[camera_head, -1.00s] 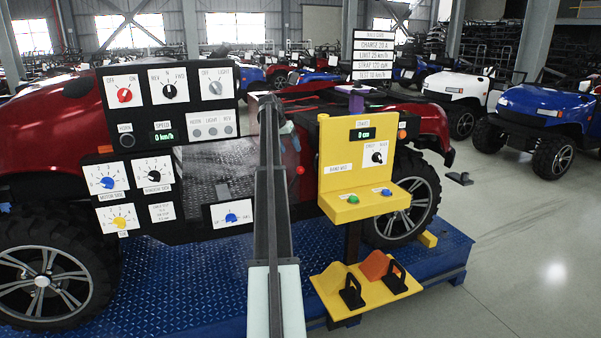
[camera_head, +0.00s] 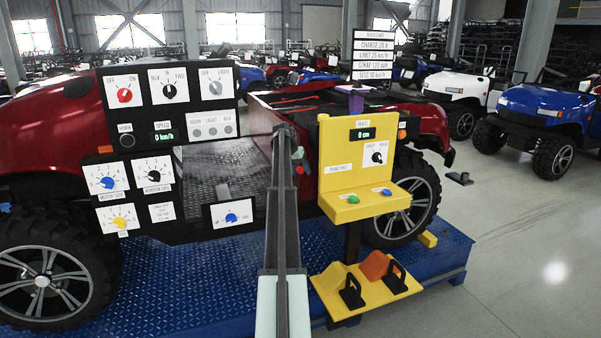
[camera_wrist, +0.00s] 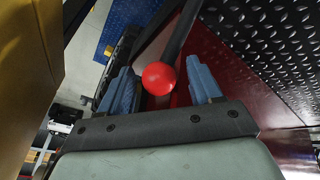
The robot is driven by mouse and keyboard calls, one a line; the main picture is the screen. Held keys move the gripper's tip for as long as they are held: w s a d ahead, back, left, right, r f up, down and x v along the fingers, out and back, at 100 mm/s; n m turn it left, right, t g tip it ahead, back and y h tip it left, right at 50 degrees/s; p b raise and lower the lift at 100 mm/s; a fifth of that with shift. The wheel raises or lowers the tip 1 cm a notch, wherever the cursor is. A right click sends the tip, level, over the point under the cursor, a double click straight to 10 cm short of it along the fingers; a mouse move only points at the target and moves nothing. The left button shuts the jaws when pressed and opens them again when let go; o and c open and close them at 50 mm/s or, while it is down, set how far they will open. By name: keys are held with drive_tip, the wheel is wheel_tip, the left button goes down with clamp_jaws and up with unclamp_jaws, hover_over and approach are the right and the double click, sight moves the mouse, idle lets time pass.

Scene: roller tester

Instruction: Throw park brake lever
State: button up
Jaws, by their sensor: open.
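The park brake lever shows in the wrist view as a dark rod (camera_wrist: 181,35) with a red ball knob (camera_wrist: 158,78) on its end. The knob also shows in the head view (camera_head: 300,170), just left of the yellow panel. My gripper (camera_wrist: 159,66) is open, with one blue finger on each side of the knob. A gap shows between the knob and each finger. In the head view my gripper (camera_head: 299,155) is right at the knob, partly hidden behind my arm. The lever's rod is hidden in the head view.
The yellow panel (camera_head: 336,160) stands close to the right of my gripper, with a green button (camera_head: 353,199) and a blue button (camera_head: 386,191). A black control panel (camera_head: 205,165) is at the left. Below are pedals on a yellow plate (camera_head: 372,296).

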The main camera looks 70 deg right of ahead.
drive_tip(key=shift+s+d+f, duration=0.1)
drive_tip(key=shift+d+f, duration=0.1)
drive_tip(key=shift+f, duration=0.3)
drive_tip(key=shift+c, duration=0.4)
